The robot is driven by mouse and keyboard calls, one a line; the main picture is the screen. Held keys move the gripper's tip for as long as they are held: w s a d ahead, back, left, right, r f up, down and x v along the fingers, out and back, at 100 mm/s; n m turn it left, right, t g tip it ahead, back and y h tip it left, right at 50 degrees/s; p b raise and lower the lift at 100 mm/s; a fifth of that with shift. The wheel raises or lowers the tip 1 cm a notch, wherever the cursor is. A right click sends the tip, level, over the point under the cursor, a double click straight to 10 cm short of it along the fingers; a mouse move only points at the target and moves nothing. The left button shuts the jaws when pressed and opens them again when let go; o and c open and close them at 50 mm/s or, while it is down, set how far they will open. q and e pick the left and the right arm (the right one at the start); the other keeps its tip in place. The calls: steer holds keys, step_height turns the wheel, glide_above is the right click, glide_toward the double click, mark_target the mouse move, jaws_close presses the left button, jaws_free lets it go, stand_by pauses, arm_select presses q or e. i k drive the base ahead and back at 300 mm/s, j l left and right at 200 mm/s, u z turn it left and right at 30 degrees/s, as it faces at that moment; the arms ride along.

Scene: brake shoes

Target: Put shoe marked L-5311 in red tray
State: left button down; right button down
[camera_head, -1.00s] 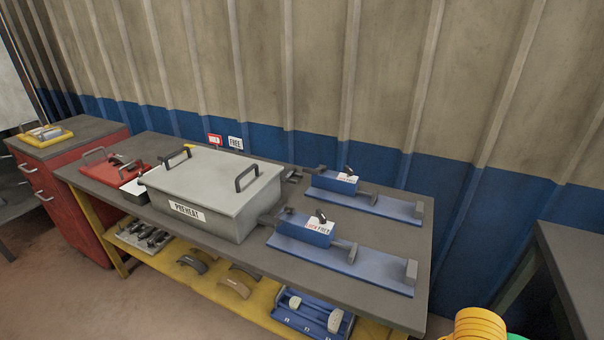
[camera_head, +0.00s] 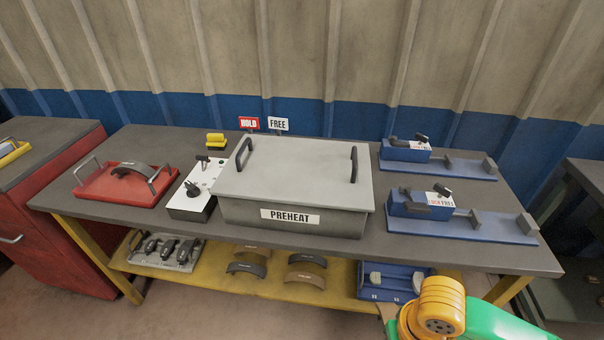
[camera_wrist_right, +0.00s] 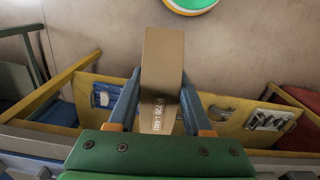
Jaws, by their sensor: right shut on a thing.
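The red tray (camera_head: 104,188) sits at the left end of the workbench in the head view, with a grey handle at each end. A dark arched piece (camera_head: 130,171) lies in it. My right gripper (camera_wrist_right: 160,105) is shut on a brown curved shoe (camera_wrist_right: 162,72), its blue fingers on both sides. My left gripper is not in view.
A grey PREHEAT box (camera_head: 294,190) stands mid-bench, beside a white control box (camera_head: 196,190). Two blue fixtures (camera_head: 465,223) (camera_head: 460,163) sit at right. Several shoes (camera_head: 306,260) and a blue rack (camera_head: 398,280) are on the yellow lower shelf (camera_head: 215,260).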

mark_target(122, 193)
steer(key=i+j+z, duration=0.15)
steer(key=j, duration=0.7)
steer(key=j+z, duration=0.15)
steer(key=j, duration=0.65)
steer(key=j+z, duration=0.2)
steer(key=j, duration=0.65)
steer(key=k+j+z, duration=0.15)
steer(key=j, duration=0.7)
steer(key=j+z, duration=0.15)
steer(key=j, duration=0.7)
steer(key=k, duration=0.05)
